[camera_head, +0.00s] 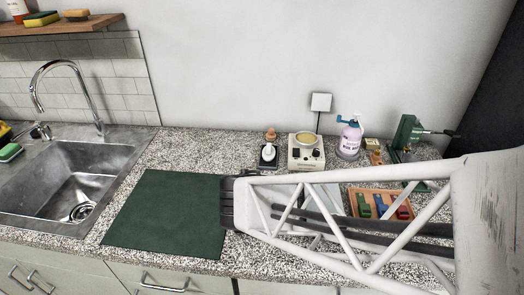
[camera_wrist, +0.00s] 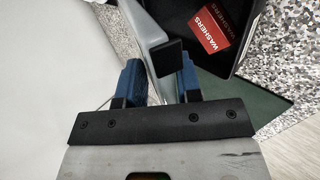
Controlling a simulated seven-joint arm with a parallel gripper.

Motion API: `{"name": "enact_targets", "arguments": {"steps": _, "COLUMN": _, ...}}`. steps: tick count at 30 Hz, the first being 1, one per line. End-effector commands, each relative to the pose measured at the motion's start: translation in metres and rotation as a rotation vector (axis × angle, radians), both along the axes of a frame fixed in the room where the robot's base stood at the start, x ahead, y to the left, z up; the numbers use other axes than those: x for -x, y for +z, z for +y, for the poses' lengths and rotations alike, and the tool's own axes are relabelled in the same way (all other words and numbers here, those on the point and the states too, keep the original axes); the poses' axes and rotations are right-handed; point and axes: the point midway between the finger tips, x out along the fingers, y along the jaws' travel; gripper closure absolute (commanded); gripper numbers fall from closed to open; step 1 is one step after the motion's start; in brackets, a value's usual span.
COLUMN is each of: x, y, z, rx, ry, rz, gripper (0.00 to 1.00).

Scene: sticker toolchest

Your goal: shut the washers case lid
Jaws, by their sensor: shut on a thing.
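The washers case (camera_wrist: 255,55) is a dark open box at the upper right of the wrist view. A red label reading WASHERS (camera_wrist: 208,31) shows inside it. A grey panel with a black square tab, which looks like the case lid (camera_wrist: 150,32), stands up beside the box. My gripper (camera_wrist: 158,65) has its blue fingers on either side of this panel, shut on it.
The green mat (camera_head: 155,215) lies bare on the speckled counter (camera_head: 200,145). The sink (camera_head: 65,180) is at left. A wooden tray (camera_head: 354,200) is partly hidden.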

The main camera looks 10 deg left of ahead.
Motion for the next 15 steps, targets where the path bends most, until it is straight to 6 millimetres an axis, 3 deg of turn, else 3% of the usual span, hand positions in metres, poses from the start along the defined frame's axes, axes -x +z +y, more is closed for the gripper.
{"name": "enact_targets", "arguments": {"steps": 6, "x": 0.012, "y": -0.030, "z": -0.001, "rx": 0.004, "ry": 0.001, "rz": 0.004, "gripper": 1.00}}
{"name": "enact_targets", "arguments": {"steps": 15, "x": 0.017, "y": -0.051, "z": -0.001, "rx": 0.003, "ry": 0.000, "rz": 0.004, "gripper": 1.00}}
